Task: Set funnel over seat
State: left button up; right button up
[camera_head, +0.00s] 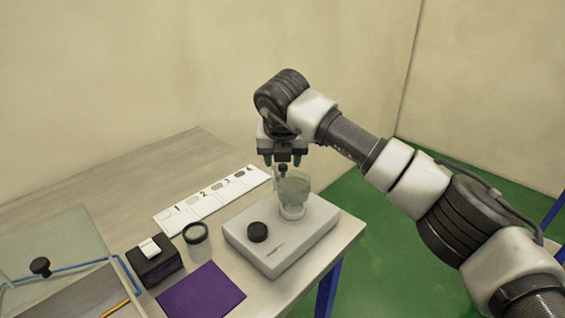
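A clear, greenish glass funnel (293,187) stands upright over a pale round seat (292,212) on a white block-shaped base unit (268,254). I cannot tell whether its lower end is fully down on the seat. My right gripper (283,161) points down just above the funnel, with its two green-tipped fingers spread apart. A small dark knob (283,170) shows below and between the fingers, at the funnel's upper rim. The fingers do not appear to touch it. My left gripper is not in view.
A black round knob (258,232) sits on the base unit. To the left are a dark-rimmed cup (196,233), a black box (154,262), a purple mat (202,291), a numbered white card (213,197) and a clear-lidded box (55,250). The table's back left is clear.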

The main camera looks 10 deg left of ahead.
jog(key=v, duration=0.8)
jog(key=shift+r+b, duration=0.2)
jog(key=shift+b, duration=0.15)
